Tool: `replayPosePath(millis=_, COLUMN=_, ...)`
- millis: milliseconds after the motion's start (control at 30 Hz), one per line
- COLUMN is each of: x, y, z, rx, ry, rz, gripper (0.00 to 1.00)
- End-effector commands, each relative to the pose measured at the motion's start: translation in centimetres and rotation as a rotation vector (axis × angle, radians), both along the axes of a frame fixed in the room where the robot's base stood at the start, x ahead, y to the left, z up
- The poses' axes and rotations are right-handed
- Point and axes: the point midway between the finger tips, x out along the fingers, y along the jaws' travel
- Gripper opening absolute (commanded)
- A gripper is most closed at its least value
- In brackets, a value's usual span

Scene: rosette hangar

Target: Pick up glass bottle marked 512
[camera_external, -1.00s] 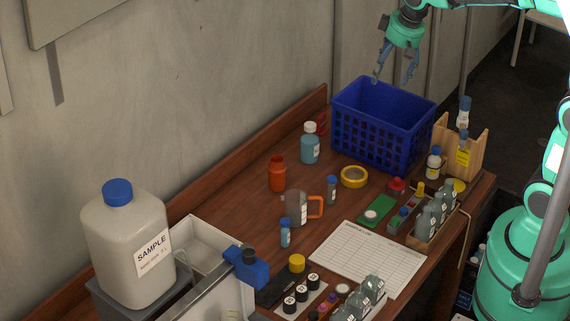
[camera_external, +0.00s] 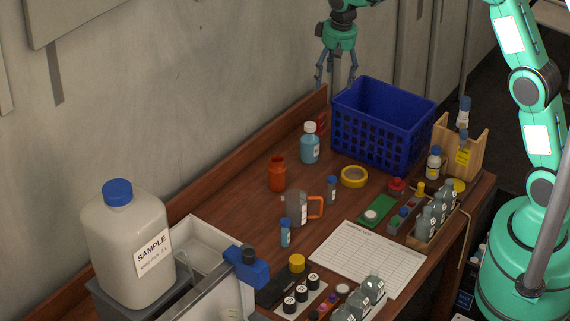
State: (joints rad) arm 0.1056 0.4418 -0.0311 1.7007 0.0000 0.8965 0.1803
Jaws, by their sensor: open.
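No marking 512 is legible, so I cannot tell which bottle bears it. A blue bottle with a white cap (camera_external: 310,147) stands upright left of the blue crate. A small labelled bottle (camera_external: 433,165) stands at the right beside a wooden rack. Several grey-capped bottles stand in a wooden holder (camera_external: 425,243) at the right edge, and several more grey-capped bottles (camera_external: 364,296) are at the front. My gripper (camera_external: 335,83) is open and empty, pointing down in the air by the wall, above the back of the table and apart from every bottle.
The blue crate (camera_external: 378,137) has tall walls at the back. A large SAMPLE jug (camera_external: 127,240) stands front left. An orange bottle (camera_external: 277,174), yellow tape roll (camera_external: 354,176), orange-handled mug (camera_external: 298,207) and paper sheet (camera_external: 365,259) occupy the middle. Bare wood shows along the left.

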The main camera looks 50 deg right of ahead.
Motion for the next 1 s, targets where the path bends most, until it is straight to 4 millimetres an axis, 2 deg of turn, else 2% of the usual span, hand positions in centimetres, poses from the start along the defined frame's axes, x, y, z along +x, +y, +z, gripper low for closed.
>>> replayPosePath(millis=300, x=5.1, y=-1.9, z=-6.8, rx=0.01, ry=0.056, rz=-0.042, gripper=0.73)
replayPosePath(millis=700, x=9.5, y=-4.0, z=-16.1, rx=0.018, ry=0.115, rz=-0.092, gripper=0.73)
replayPosePath(millis=800, x=10.0, y=-4.3, z=-17.7, rx=0.02, ry=0.124, rz=-0.099, gripper=0.73)
replayPosePath(millis=1000, x=10.4, y=-4.6, z=-19.1, rx=0.021, ry=0.132, rz=-0.107, gripper=0.73)
